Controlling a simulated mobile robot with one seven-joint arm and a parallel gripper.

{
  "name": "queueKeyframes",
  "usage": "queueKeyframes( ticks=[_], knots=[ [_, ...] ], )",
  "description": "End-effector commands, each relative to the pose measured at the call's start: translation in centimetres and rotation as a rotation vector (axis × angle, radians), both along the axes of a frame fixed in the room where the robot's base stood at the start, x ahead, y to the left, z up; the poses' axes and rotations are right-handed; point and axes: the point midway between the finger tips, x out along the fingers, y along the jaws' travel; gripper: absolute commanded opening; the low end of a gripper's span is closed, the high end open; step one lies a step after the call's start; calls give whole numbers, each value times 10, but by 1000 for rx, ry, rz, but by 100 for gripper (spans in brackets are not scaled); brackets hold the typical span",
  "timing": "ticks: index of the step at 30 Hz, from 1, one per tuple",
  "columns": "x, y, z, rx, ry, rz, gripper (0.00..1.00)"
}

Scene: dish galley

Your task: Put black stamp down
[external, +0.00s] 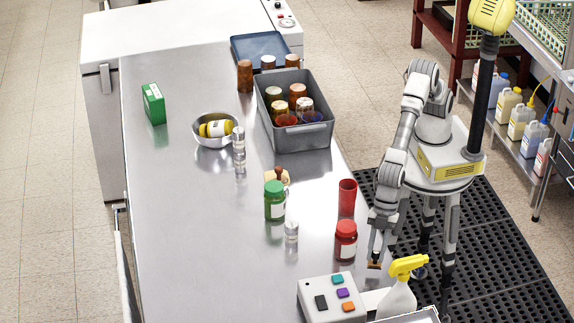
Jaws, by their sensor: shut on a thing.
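My gripper (376,256) points down at the right edge of the steel counter, between the red-labelled jar and the yellow spray bottle. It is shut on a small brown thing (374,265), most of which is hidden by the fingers. I cannot tell from this view whether it is the black stamp. A grey box (311,287) at the counter's near end has teal, purple, orange and black patches on top. The black patch (321,302) is at its left.
A red jar (346,242), red cup (347,197) and white spray bottle with yellow head (398,297) stand close to my gripper. A green jar (274,202), steel bowl (213,141) and grey bin (300,138) are farther back. The counter's left side (185,230) is clear.

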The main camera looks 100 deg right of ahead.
Motion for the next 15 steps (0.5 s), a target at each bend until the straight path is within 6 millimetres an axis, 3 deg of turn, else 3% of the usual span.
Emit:
queueKeyframes(
  ticks=[4,15],
  knots=[
    [0,0,-26,-3,1,1,0],
    [0,0,-32,0,0,0,0]
  ],
)
